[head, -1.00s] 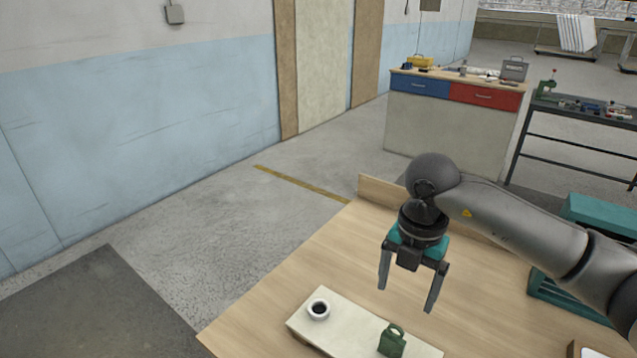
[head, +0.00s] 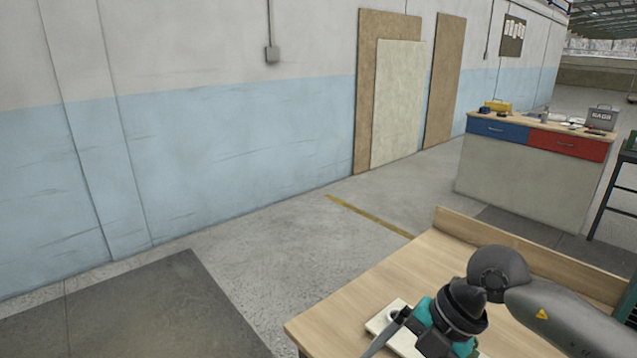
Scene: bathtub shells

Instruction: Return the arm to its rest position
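My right arm comes in from the lower right over the wooden table (head: 360,300). Its gripper (head: 428,345), with a teal and black body, is at the bottom edge of the head view, above a pale board (head: 378,321). One finger shows, standing well out at the left side of the body, so the gripper looks open. The other finger is hidden or cut off, and I see nothing held. My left arm and gripper are not in view.
The table has a raised back edge (head: 530,255). A workbench (head: 525,185) with blue and red drawers stands behind. The floor left of the table is clear.

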